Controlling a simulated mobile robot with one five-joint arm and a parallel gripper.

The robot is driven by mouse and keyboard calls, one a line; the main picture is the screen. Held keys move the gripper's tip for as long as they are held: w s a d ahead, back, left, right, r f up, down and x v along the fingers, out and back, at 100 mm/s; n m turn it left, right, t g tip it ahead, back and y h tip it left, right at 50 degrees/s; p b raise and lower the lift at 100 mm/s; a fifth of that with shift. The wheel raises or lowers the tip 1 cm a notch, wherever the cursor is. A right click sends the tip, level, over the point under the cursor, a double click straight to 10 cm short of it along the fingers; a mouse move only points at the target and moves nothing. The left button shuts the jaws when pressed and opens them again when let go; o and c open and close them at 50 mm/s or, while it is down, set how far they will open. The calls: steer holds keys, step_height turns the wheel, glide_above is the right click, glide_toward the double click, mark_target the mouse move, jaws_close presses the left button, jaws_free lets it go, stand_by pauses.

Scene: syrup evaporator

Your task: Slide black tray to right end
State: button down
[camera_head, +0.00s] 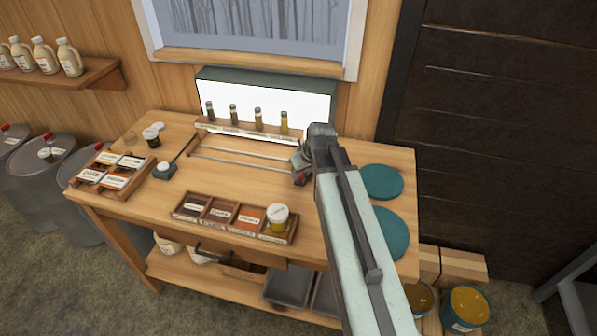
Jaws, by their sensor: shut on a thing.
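My gripper (301,165) is over the right end of a pair of thin metal rails (240,159) on the wooden table. It is shut on a small dark piece, which I take to be the black tray (300,179). Only a dark bit with a touch of red shows below the jaws; my gripper and arm hide the rest. The piece sits at the right end of the visible rails. Whether it touches an end stop is hidden.
A lit box (265,98) stands behind a rack (245,132) with several small bottles. A compartment box (237,220) with a jar (277,218) is in front. A label box (107,176) is at left; teal discs (382,182) lie at right.

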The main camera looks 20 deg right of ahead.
steer(key=c, duration=1.1)
jaws_free()
steer(key=shift+s+d, duration=0.1)
steer(key=shift+d, duration=0.2)
steer(key=shift+a+r, duration=0.1)
steer(key=shift+r+p, duration=0.3)
steer(key=shift+p, duration=0.15)
steer(key=p+v, duration=0.6)
steer(key=v, duration=0.1)
steer(key=shift+s, duration=0.1)
steer(key=shift+f, duration=0.1)
